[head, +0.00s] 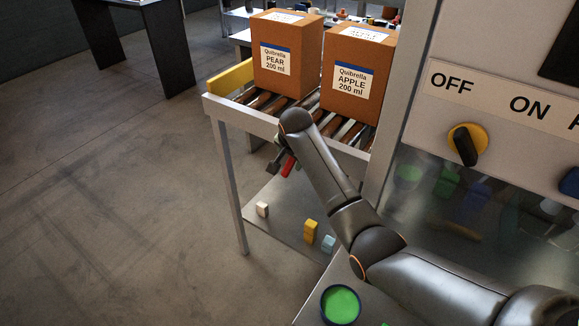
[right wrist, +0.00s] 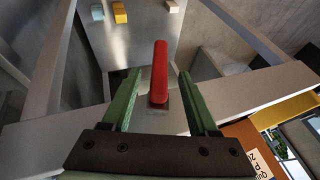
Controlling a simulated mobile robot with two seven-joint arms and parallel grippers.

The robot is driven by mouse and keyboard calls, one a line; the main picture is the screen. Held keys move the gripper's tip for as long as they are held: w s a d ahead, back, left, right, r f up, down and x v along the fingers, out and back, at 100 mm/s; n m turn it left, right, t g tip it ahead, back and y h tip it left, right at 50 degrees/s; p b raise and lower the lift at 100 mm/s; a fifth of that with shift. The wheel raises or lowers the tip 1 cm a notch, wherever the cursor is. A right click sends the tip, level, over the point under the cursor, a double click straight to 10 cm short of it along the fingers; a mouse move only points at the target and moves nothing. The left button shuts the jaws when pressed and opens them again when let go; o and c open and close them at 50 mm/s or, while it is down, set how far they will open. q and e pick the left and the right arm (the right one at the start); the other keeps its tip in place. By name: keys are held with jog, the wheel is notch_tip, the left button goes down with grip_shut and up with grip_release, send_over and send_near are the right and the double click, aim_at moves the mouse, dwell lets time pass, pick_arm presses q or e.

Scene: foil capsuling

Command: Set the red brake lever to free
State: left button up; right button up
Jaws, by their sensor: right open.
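The red brake lever (right wrist: 160,70) stands between the two green fingers of my right gripper (right wrist: 157,80) in the right wrist view. Gaps show on both sides of the lever, so the gripper is open around it and not clamped. In the head view the lever's red part (head: 288,166) shows beside my right gripper (head: 280,163), at the side of the roller conveyor frame (head: 226,108). My forearm hides part of the lever's mounting there. My left gripper is not in view.
Cartons marked PEAR (head: 275,85) and APPLE (head: 345,95) stand on the rollers by a yellow end bar (head: 230,77). Small blocks lie on the lower shelf (head: 283,222). A panel with a yellow-and-black knob (head: 467,145) is at right. Floor at left is clear.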

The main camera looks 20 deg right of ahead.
aim_at(289, 163)
jog(key=shift+b+x, duration=0.9)
jog(key=shift+x, duration=2.3)
jog(key=shift+c, duration=0.2)
grip_shut()
